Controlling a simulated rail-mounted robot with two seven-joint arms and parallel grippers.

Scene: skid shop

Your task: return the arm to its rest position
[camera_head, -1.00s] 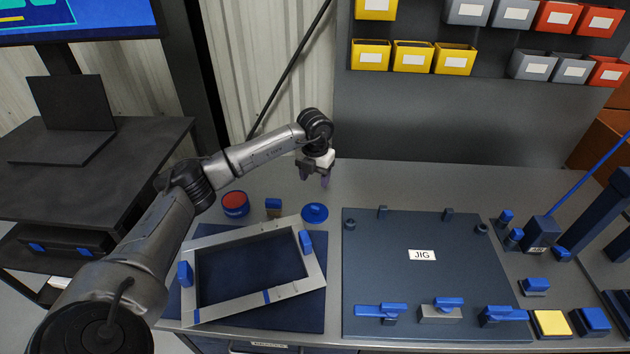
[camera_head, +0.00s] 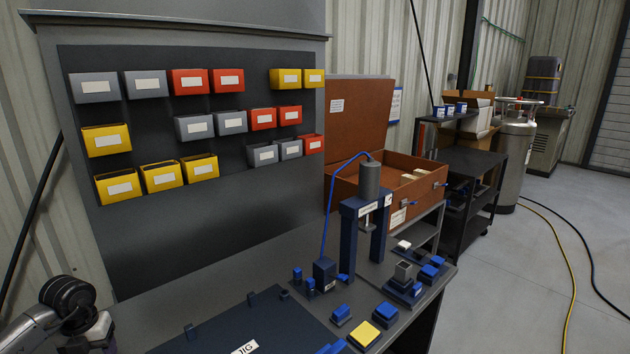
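My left arm shows only at the lower left corner, where its dark wrist joint (camera_head: 66,296) and part of a grey link are in view. The gripper's fingers are cut off by the bottom of the picture, so I cannot see whether they are open. My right arm and gripper are not in view. The dark jig board (camera_head: 262,325), with its JIG label, lies on the bench to the right of the wrist, apart from it.
A press (camera_head: 369,195) with a blue hose stands on the bench (camera_head: 275,244). A yellow-topped block (camera_head: 364,336) and several blue-topped fixtures lie before it. Bins hang on the back panel (camera_head: 215,155). A brown crate (camera_head: 343,178), dark cart (camera_head: 470,172) and gas cylinder (camera_head: 514,147) stand beyond.

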